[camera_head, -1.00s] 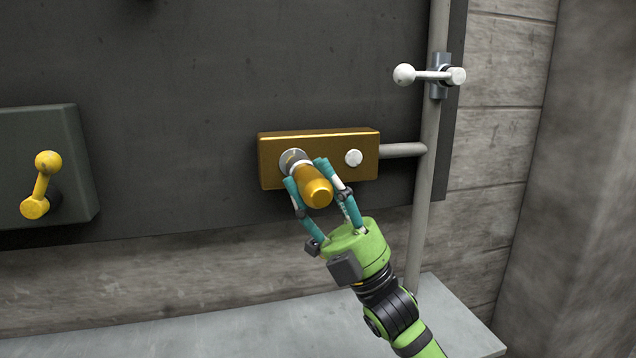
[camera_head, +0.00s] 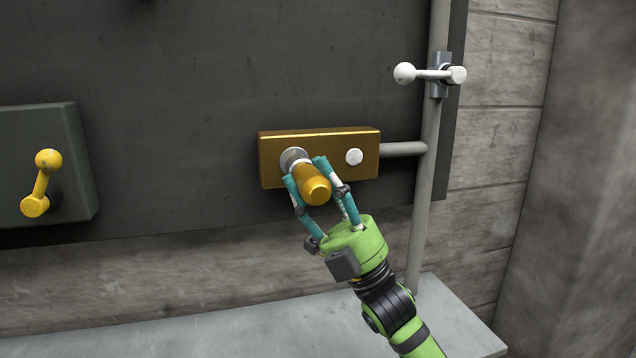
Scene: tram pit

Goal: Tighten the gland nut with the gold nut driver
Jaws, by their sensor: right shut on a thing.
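The gold nut driver (camera_head: 316,187) is held in my right gripper (camera_head: 309,176), whose teal fingers are shut on it from both sides. Its handle end points toward me and its far end is at a round silver fitting (camera_head: 292,157) on the left of a gold-brown box (camera_head: 368,171). I take this fitting to be the gland nut; the driver's tip hides part of it, so I cannot tell how deep they engage. My left gripper is not in view.
A white knob (camera_head: 354,157) is on the box's right side. A white-handled lever (camera_head: 425,75) sits on a vertical pipe (camera_head: 424,190) at right. A dark box with a yellow lever (camera_head: 41,185) is at left. A grey ledge (camera_head: 240,333) runs below.

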